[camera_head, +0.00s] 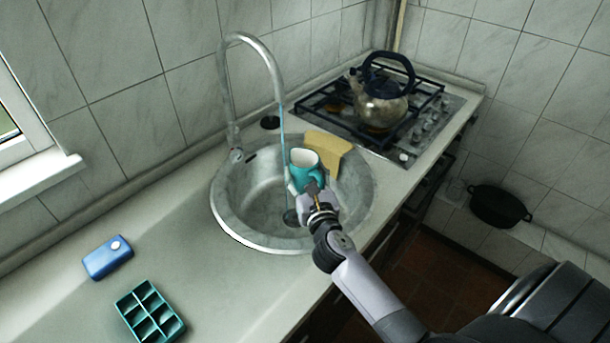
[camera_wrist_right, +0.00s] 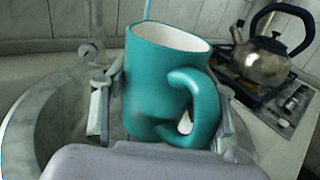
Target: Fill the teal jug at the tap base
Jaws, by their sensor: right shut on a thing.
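The teal jug (camera_head: 306,172) has a white inside and is upright, held over the round sink (camera_head: 240,190). My right gripper (camera_head: 312,188) is shut on the jug. In the right wrist view the jug (camera_wrist_right: 155,85) sits between the two fingers, its handle towards the camera. The curved metal tap (camera_head: 231,100) stands at the sink's back left edge. A thin blue water stream (camera_head: 282,125) falls from its spout and passes just left of the jug in the head view. In the wrist view it drops behind the jug's far rim. The jug's inner bottom is hidden.
A tan cloth-like piece (camera_head: 328,145) lies on the sink's back rim. A kettle (camera_head: 383,100) stands on the gas hob (camera_head: 430,115) to the right. A blue box (camera_head: 108,258) and a teal compartment tray (camera_head: 150,312) lie on the left counter. Counter between tray and sink is clear.

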